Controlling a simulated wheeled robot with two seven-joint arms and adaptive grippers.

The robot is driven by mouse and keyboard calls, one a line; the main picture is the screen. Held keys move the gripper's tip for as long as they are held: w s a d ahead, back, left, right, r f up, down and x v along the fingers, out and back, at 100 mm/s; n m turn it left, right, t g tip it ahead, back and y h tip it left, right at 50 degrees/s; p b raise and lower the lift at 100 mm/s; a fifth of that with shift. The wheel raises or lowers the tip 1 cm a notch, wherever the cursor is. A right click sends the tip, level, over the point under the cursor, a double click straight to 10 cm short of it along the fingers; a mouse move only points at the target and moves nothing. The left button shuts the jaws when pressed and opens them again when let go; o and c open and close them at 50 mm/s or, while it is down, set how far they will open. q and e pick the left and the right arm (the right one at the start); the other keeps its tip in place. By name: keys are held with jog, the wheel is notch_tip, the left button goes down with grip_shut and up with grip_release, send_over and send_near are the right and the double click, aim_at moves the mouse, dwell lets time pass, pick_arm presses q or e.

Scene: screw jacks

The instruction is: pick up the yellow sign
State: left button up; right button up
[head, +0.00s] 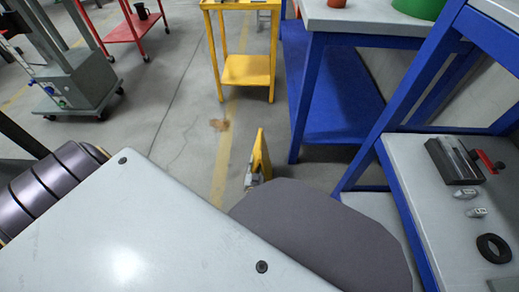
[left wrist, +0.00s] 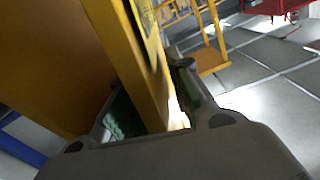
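The yellow sign (head: 261,155) shows edge-on in the head view, below the yellow table and just beyond a dark rounded part of my body. My left gripper (head: 253,180) is at its lower left side, mostly hidden. In the left wrist view the sign (left wrist: 130,65) runs between the two fingers of the left gripper (left wrist: 150,95). The fingers lean inward on either side of it and look shut on it; the exact contact is hidden. I cannot tell whether the sign touches the floor. My right gripper is in neither view.
A blue-framed workbench (head: 310,100) stands to the right, with another grey-topped one (head: 415,170) nearer. A yellow table (head: 247,70) stands ahead, a red cart (head: 126,30) and a grey wheeled machine (head: 75,82) at the left. The floor (head: 185,130) between is clear.

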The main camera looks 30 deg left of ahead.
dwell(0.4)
pick_arm(q)
grip_shut()
jog(key=shift+r, duration=0.15)
